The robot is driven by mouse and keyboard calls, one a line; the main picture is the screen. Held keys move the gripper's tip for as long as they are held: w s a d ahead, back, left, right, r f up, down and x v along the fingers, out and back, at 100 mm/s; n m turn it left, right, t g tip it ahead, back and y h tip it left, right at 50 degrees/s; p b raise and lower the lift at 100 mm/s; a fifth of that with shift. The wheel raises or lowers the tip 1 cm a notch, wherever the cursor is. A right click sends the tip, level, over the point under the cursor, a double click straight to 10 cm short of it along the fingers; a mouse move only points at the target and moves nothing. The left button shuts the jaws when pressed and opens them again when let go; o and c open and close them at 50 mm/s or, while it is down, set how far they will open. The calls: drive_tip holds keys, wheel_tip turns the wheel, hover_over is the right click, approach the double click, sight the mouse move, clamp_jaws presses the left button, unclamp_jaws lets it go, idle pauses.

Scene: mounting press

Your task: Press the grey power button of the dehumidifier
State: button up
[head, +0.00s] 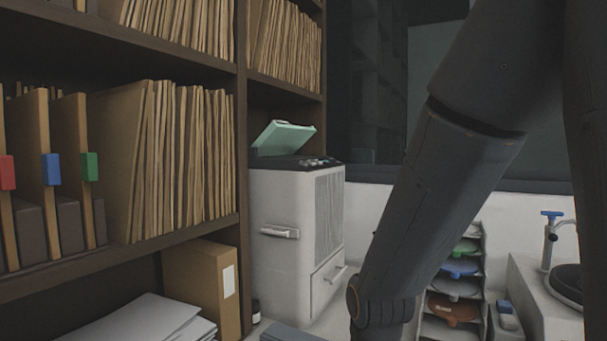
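The dehumidifier (282,225) is a white upright box standing just right of the shelf, with a side handle, a louvred front and a drawer low down. Its dark top panel (318,162) carries several small grey controls. They are too small to tell which one is the power button. A pale green flap (285,137) stands tilted open above the top, at the back. My arm comes down from the upper right, to the right of the dehumidifier and apart from it in the picture. My gripper is out of view, below the frame.
A dark shelf (242,130) with folders and binders fills the left side. A rack (477,245) with coloured discs stands behind my arm at right. White papers (140,320) lie at lower left.

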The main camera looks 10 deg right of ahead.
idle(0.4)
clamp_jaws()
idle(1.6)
